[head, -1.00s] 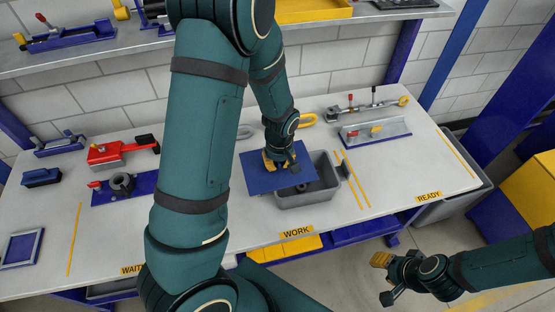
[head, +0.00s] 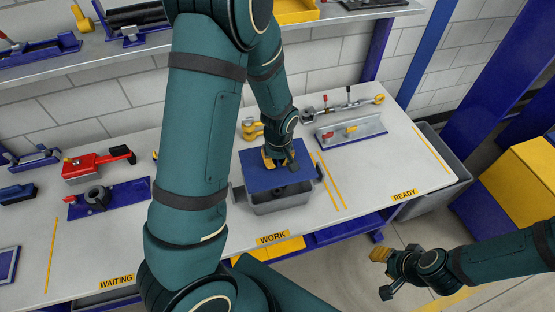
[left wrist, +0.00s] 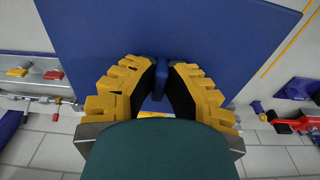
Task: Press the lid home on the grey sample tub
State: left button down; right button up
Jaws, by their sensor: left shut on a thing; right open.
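The grey sample tub (head: 283,206) stands on the bench behind the WORK label. The blue lid (head: 254,176) is a flat plate over the tub and covers most of its opening. A dark gap shows between the lid's front edge and the tub's front rim. My left gripper (head: 278,162) is shut on the lid's small upright blue handle (left wrist: 162,76), seen between the yellow fingers in the left wrist view. The lid (left wrist: 235,45) fills much of that view; the tub is hidden there. My right gripper (head: 382,273) is open and empty, in front of the bench at the lower right.
A metal fixture with a red-and-yellow clamp (head: 350,132) stands right of the tub. A red tool (head: 98,163) and a blue fixture with a grey ring (head: 97,196) are at the left. Bare bench lies near the READY label (head: 404,195). A grey bin (head: 428,196) stands beyond the bench's right end.

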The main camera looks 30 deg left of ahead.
aim_at(278, 162)
pick_arm(q)
jog(key=shift+f+b, duration=2.3)
jog(key=shift+f, duration=0.55)
jog(key=shift+f+b, duration=0.8)
jog(key=shift+f, duration=0.15)
jog(key=c, duration=1)
grip_release()
jog(key=shift+r, duration=0.1)
jog(key=r, duration=1.1)
jog(key=shift+s+d+r, duration=0.35)
jog(key=shift+r, duration=0.05)
